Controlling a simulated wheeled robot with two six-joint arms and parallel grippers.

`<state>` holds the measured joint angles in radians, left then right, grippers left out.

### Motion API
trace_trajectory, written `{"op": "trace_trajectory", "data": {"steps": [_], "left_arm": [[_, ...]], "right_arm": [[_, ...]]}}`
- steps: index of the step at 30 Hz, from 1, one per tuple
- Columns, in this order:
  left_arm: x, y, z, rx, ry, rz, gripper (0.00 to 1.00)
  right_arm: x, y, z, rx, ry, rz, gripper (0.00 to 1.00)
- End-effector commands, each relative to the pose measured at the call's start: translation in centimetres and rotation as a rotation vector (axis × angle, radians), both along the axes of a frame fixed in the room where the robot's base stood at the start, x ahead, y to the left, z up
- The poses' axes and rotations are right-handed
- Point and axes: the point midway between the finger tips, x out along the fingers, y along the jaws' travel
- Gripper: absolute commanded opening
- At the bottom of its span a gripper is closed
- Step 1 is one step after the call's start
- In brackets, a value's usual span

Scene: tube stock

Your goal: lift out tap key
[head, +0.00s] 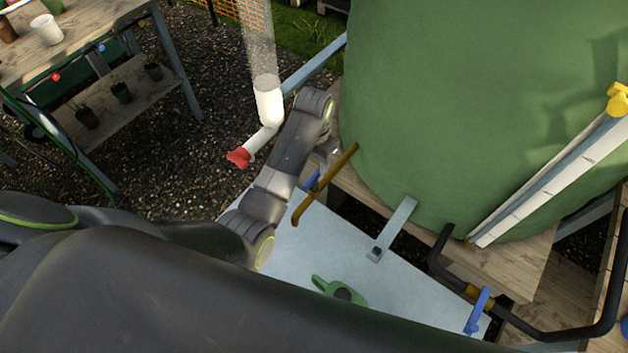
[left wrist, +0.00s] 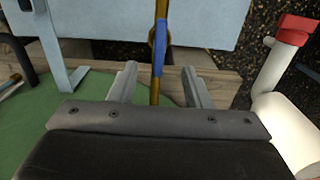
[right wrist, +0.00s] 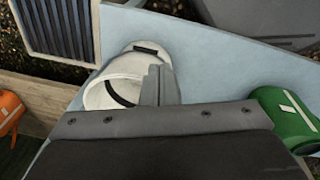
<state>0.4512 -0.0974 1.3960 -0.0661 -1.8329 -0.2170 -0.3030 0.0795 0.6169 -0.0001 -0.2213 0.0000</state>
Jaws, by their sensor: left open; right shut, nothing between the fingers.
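I cannot make out with certainty which object is the tap key. A long brass rod (head: 325,185) with a blue part sticks out over the pale blue board (head: 300,250). In the left wrist view the blue part (left wrist: 159,48) lies ahead of my left gripper (left wrist: 158,78), with the brass rod running between its open fingers. I cannot tell whether they touch it. In the head view my left gripper (head: 327,155) is partly hidden beside the tank. My right gripper (right wrist: 160,78) is shut and empty over a white cup-like container (right wrist: 115,92); it is hidden in the head view.
A large green tank (head: 470,100) stands on wooden planks. A white pipe with a red valve (head: 238,157) is left of my left arm. A green can-like object (head: 338,291) sits on the board. A black pipe with a blue lever (head: 478,311) crosses the right.

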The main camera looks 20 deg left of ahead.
Motion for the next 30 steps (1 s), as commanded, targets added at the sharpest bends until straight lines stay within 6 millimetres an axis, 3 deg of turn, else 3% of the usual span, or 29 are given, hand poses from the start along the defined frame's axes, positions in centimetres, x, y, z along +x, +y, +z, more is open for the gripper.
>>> {"op": "trace_trajectory", "data": {"steps": [4,14,21,30], "left_arm": [[-0.1,0.0,-2.3,0.001,0.004,0.001,0.44],[-0.2,0.1,-4.4,0.001,0.003,0.001,0.44],[-0.4,0.1,-7.5,0.001,0.003,0.001,0.44],[-0.4,0.0,-8.8,0.001,-0.001,0.001,0.44]], "right_arm": [[0.8,0.0,0.5,-0.001,-0.012,0.002,0.00],[0.6,0.0,1.0,-0.001,-0.011,0.002,0.00],[0.5,0.0,1.6,-0.001,-0.009,0.002,0.00],[0.3,0.0,1.6,0.000,-0.006,0.001,0.00]]}}
